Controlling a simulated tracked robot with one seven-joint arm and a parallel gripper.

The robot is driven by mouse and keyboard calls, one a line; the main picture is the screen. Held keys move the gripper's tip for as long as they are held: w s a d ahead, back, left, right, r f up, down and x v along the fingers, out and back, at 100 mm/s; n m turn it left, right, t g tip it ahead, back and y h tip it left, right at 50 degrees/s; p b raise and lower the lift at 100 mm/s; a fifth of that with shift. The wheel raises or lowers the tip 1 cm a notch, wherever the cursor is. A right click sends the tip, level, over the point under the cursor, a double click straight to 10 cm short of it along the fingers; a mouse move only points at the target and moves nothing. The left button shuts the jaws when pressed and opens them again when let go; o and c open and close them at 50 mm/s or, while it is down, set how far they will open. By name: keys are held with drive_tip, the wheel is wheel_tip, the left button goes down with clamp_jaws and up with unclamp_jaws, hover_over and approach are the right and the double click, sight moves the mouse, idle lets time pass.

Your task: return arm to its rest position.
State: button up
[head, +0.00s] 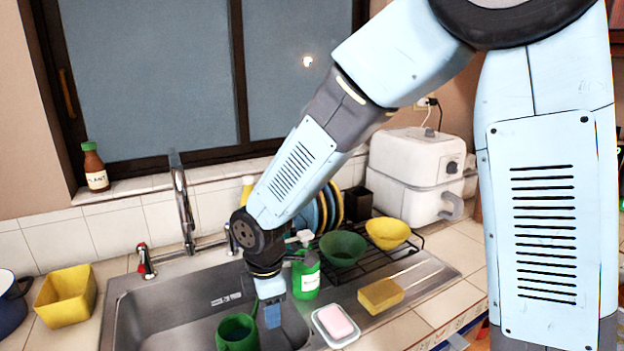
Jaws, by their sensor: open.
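My arm reaches from the upper right down to the left over the sink. My gripper (271,312) points down at the sink's right part, and it is open. A green mug (236,334) is just left of the fingers, low in the sink. I cannot tell whether a finger touches it. The far finger is partly hidden. A green soap bottle (306,276) stands just right of and behind the gripper, partly covered by my arm.
The metal sink (165,305) has a faucet (182,205) behind it. A pink soap on a dish (335,322), a yellow sponge (380,295) and a rack with green (343,248) and yellow bowls (387,233) lie right. A yellow container (66,296) stands left. A white appliance (408,170) stands behind.

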drive_tip(key=w+d+r+m+t, duration=0.2)
drive_tip(key=d+r+m, duration=1.05)
drive_tip(key=d, duration=0.55)
drive_tip(key=s+d+r+m+t, duration=0.1)
drive_tip(key=s+d+r+m, duration=0.3)
drive_tip(key=d, duration=0.3)
drive_tip(key=s+d+r+m+t, duration=0.2)
drive_tip(key=s+d+r+m, duration=0.3)
drive_tip(key=d+m, duration=0.1)
drive_tip(key=shift+s+d+r, duration=0.2)
drive_tip(key=shift+d+r, duration=0.05)
drive_tip(key=shift+d, duration=0.4)
